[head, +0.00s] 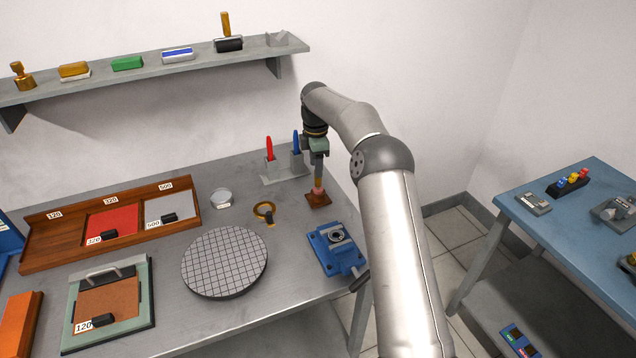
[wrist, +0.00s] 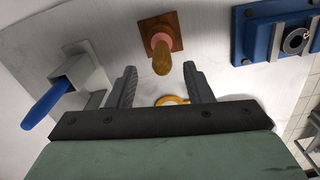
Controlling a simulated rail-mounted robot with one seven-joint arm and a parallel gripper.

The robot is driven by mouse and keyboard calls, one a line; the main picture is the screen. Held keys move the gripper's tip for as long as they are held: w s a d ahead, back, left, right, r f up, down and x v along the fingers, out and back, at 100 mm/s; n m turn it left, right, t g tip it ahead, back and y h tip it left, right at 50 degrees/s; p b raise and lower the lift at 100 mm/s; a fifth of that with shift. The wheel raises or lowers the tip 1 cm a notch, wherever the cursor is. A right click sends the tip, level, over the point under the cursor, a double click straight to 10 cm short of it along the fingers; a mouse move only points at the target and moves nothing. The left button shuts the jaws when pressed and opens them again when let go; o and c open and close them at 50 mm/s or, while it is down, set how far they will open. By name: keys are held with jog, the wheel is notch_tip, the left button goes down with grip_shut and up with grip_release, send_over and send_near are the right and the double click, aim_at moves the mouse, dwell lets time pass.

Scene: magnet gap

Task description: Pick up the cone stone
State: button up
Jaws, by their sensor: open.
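What I take to be the cone stone (head: 318,191) is a small pink piece with a golden-brown upper part. It stands on a square brown wooden base (head: 313,203) at the table's right back part. In the wrist view the stone (wrist: 161,55) and its base (wrist: 174,26) show ahead of my fingertips. My gripper (head: 318,174) points down just above the stone. In the wrist view my gripper (wrist: 160,72) is open, with one finger on each side of the line to the stone's near end. I cannot tell whether that end is between the fingertips. No contact shows.
A holder with red and blue pens (head: 282,168) stands close behind left. A blue vise (head: 336,250) is in front, near the table's right edge. A brass ring (head: 257,209) and round gridded plate (head: 225,262) lie left. The wall shelf (head: 150,70) is behind.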

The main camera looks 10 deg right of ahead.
aim_at(318, 186)
jog(key=shift+s+d+f+p, duration=0.1)
jog(key=shift+f+p, duration=0.1)
jog(key=shift+f, duration=0.75)
jog(key=shift+s+d+f+p, duration=0.1)
jog(key=shift+f+p, duration=0.1)
jog(key=shift+f, duration=0.75)
jog(key=shift+w, duration=0.1)
grip_shut()
jog(key=shift+r, duration=0.2)
